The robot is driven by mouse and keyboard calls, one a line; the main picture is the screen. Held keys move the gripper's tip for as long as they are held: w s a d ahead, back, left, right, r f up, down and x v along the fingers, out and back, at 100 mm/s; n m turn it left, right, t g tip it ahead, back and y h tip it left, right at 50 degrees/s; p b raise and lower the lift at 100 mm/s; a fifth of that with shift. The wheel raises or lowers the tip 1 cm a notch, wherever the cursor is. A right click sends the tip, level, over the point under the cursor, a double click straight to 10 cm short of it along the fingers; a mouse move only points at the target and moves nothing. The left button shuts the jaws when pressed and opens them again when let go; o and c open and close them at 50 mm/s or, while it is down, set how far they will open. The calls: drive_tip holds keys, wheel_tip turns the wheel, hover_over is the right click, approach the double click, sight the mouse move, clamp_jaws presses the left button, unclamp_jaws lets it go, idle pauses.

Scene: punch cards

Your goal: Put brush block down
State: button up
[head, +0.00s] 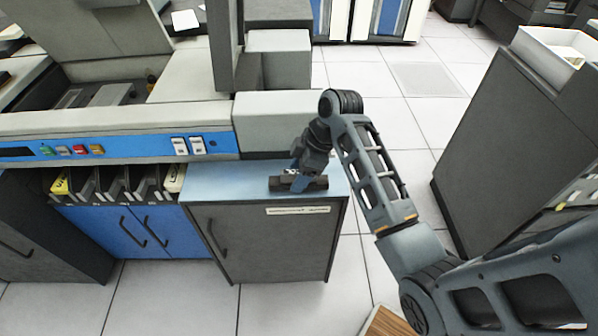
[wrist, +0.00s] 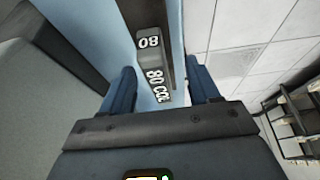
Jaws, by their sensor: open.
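The brush block (wrist: 147,14) is a dark, long piece with a grey end marked "80 COL" in the wrist view. It appears to lie on the light blue top of a low grey cabinet (head: 225,180), near its front edge. My gripper (head: 298,184) is low over that cabinet top in the head view. In the wrist view its two blue fingers (wrist: 162,82) are spread, one on each side of the block's marked end, with gaps showing. The block's far end is cut off by the frame, and in the head view I cannot clearly separate it from the gripper.
A machine with a blue button strip (head: 125,148) stands left of and behind the cabinet top. A grey box-shaped housing (head: 275,118) rises right behind it. A tall dark cabinet (head: 500,150) stands to the right, with open tiled floor (head: 405,110) between.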

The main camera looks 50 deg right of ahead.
drive_tip(key=p+v, duration=0.1)
drive_tip(key=v, duration=1)
drive_tip(key=shift+a, duration=0.1)
drive_tip(key=shift+s+r+p, duration=0.2)
drive_tip(key=shift+r+p, duration=0.35)
drive_tip(key=shift+p, duration=0.4)
drive_tip(key=s+a+f+m+t+h, duration=0.2)
drive_tip(key=s+a+f+m, duration=0.15)
drive_tip(key=a, duration=0.45)
drive_tip(key=s+a+f+m+t+h, duration=0.1)
drive_tip(key=s+a+f+m+t, duration=0.1)
drive_tip(key=s+a+f, duration=0.45)
drive_tip(key=s+a+r+m+t, duration=0.1)
drive_tip(key=s+a+r+t, duration=0.2)
drive_tip(key=s+r, duration=0.4)
drive_tip(key=s+a+r+m+t, duration=0.1)
drive_tip(key=s+a+r+t, duration=0.3)
drive_tip(key=s+r, duration=0.4)
wheel_tip(320, 180, up, 3)
drive_tip(key=shift+s+r+t, duration=0.2)
drive_tip(key=shift+s+t, duration=0.05)
drive_tip(key=shift+t, duration=0.05)
